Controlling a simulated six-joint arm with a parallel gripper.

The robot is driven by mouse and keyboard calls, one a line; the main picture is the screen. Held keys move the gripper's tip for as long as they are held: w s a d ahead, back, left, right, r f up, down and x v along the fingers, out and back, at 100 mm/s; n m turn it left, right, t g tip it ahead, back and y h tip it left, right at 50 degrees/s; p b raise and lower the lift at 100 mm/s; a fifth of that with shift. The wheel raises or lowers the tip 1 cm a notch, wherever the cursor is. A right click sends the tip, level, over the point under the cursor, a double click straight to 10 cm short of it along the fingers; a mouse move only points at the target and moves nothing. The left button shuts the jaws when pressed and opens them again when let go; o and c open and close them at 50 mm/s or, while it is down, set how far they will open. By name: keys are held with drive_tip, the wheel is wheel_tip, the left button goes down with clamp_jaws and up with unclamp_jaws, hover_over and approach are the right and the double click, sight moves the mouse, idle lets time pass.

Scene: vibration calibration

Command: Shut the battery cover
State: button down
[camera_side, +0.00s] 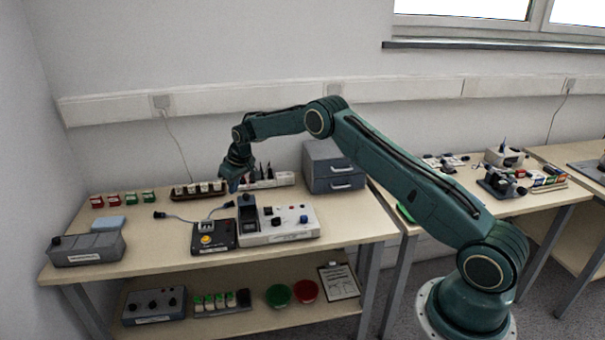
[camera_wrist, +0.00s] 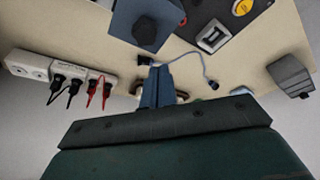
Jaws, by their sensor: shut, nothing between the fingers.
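My gripper (camera_side: 234,184) hangs over the back middle of the left bench, beside the power strip. In the wrist view its blue fingers (camera_wrist: 157,88) are together with nothing between them. I cannot make out for certain which part is the battery cover. A white console (camera_side: 278,225) with a dark upright block (camera_side: 247,207) stands in front of my gripper. A black unit (camera_side: 213,237) with a yellow button stands left of the console. A grey case (camera_side: 88,248) is at the bench's front left; a grey box at the right of the wrist view (camera_wrist: 290,74) may be it.
A grey drawer cabinet (camera_side: 334,167) stands to the right. A cable (camera_side: 190,218) lies across the bench. Small red and green blocks (camera_side: 122,200) sit at back left. Bare bench top (camera_side: 150,243) shows between case and black unit.

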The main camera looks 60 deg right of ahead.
drive_tip(key=shift+s, duration=1.45)
drive_tip(key=shift+s, duration=0.1)
drive_tip(key=shift+s+a, duration=2.3)
drive_tip(key=shift+a, duration=0.05)
drive_tip(key=shift+f, duration=0.1)
drive_tip(key=shift+w, duration=0.2)
drive_tip(key=shift+w, duration=1.85)
approach(242, 199)
drive_tip(key=shift+s+a+r, duration=0.15)
drive_tip(key=shift+a+r, duration=1.75)
drive_tip(key=shift+a, duration=0.3)
